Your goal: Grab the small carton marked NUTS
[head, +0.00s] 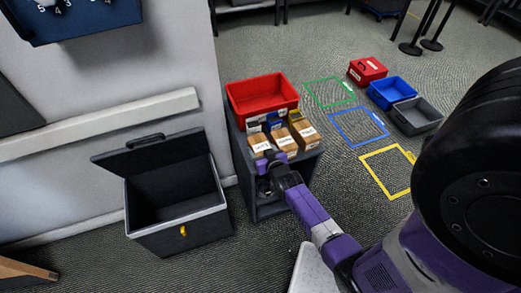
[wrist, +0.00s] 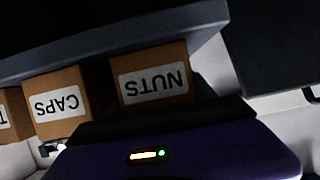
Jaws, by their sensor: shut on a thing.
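The small brown carton marked NUTS (wrist: 155,77) shows upside down in the wrist view, its label facing the camera. In the head view it is the leftmost carton (head: 259,141) in the front row on the grey shelf unit. My gripper (head: 270,158) is at the front of this carton, shut on it; the fingertips are mostly hidden. The purple gripper body fills the bottom of the wrist view. The carton marked CAPS (wrist: 60,101) stands beside NUTS, with a third carton (head: 304,131) at the row's other end.
A red bin (head: 262,95) sits on the unit behind the cartons, with small coloured bins between. An open black box (head: 178,205) stands on the floor to the left. Green, blue and yellow floor outlines lie to the right, near blue (head: 393,91) and grey bins (head: 416,115).

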